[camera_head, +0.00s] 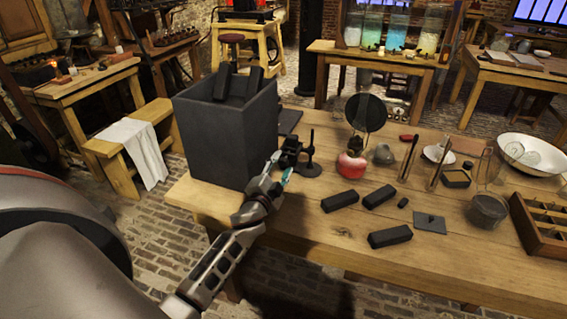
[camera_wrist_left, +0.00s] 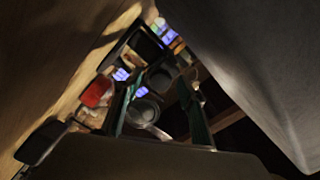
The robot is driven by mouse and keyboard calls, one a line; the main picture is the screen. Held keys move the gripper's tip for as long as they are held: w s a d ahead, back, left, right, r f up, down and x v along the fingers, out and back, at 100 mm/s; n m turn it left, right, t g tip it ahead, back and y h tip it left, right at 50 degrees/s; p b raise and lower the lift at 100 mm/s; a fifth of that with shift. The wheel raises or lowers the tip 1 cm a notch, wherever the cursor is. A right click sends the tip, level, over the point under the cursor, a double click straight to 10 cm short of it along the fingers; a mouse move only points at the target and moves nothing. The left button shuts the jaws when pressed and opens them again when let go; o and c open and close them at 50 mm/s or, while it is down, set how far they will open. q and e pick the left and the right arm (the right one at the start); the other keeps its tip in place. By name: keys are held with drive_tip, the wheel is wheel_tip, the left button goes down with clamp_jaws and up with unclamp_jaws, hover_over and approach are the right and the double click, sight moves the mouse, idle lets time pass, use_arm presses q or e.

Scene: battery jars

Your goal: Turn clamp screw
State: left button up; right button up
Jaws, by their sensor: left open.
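A small black clamp stand (camera_head: 309,160) stands upright on the table, just right of the tall dark grey box. A dark piece (camera_head: 291,148) beside its post is probably the clamp; its screw is too small to tell. My left gripper (camera_head: 281,167) is open at the box's right side, its fingertips close to that piece. I cannot tell whether they touch it. In the left wrist view, the two fingers (camera_wrist_left: 163,115) stand apart, with a grey round part (camera_wrist_left: 144,108) showing between them; I cannot tell what it is. My right gripper is not in view.
The tall box (camera_head: 220,135) holds black blocks and stands close to my left gripper. Black blocks (camera_head: 390,237) lie nearer the front. A wooden tray (camera_head: 541,228) is far right.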

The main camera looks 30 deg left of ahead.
use_arm(q)
drive_tip(key=shift+x, duration=0.75)
drive_tip(key=shift+w, duration=0.1)
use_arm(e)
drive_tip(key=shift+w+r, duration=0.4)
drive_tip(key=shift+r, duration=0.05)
use_arm(q)
drive_tip(key=c, duration=1.1)
drive_tip(key=shift+c, duration=0.2)
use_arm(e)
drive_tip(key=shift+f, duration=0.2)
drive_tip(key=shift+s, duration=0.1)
